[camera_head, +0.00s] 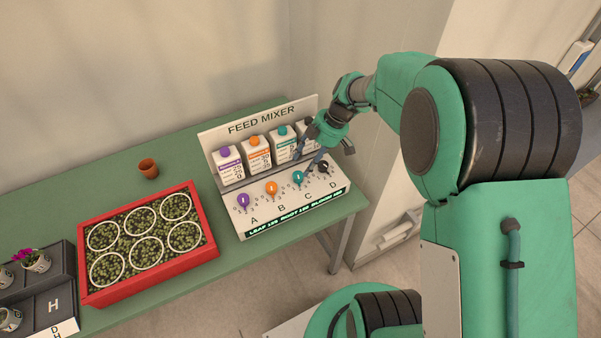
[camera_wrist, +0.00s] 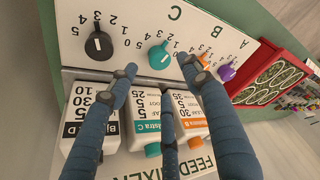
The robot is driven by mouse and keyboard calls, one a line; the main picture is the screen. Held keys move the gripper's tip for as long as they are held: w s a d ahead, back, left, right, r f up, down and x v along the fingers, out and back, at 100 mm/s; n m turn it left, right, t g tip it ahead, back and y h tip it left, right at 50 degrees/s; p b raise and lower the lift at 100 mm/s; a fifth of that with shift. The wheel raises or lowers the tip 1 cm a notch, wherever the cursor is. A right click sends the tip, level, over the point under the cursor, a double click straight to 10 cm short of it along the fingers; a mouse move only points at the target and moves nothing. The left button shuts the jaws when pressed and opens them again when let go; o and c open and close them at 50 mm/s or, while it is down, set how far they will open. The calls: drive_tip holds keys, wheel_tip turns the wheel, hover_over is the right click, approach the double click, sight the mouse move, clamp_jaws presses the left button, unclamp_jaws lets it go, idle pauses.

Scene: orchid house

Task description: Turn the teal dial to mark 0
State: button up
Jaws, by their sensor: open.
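The teal dial (camera_head: 298,178) is on the sloped white front of the feed mixer (camera_head: 315,200), above the letter C. In the wrist view the teal dial (camera_wrist: 160,55) appears upside down with a white pointer stripe; I cannot read which mark it points to. My gripper (camera_head: 303,165) is open and empty, over the panel close to the dial. In the wrist view the fingers of my gripper (camera_wrist: 160,68) reach up toward the dial, one on either side and a third lower between them. I cannot tell whether any finger touches it.
A purple dial (camera_head: 243,200) and an orange dial (camera_head: 271,188) sit left of the teal one, a black dial (camera_head: 322,167) right. Cartons, including a teal-capped one (camera_head: 283,143), stand behind. A red tray (camera_head: 190,267) of potted seedlings and a small clay pot (camera_head: 148,168) are left.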

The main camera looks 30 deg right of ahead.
sight(298, 174)
drive_tip(key=shift+b+x, duration=0.45)
drive_tip(key=shift+x, duration=2.65)
drive_tip(key=c, duration=1.2)
drive_tip(key=shift+o, duration=0.2)
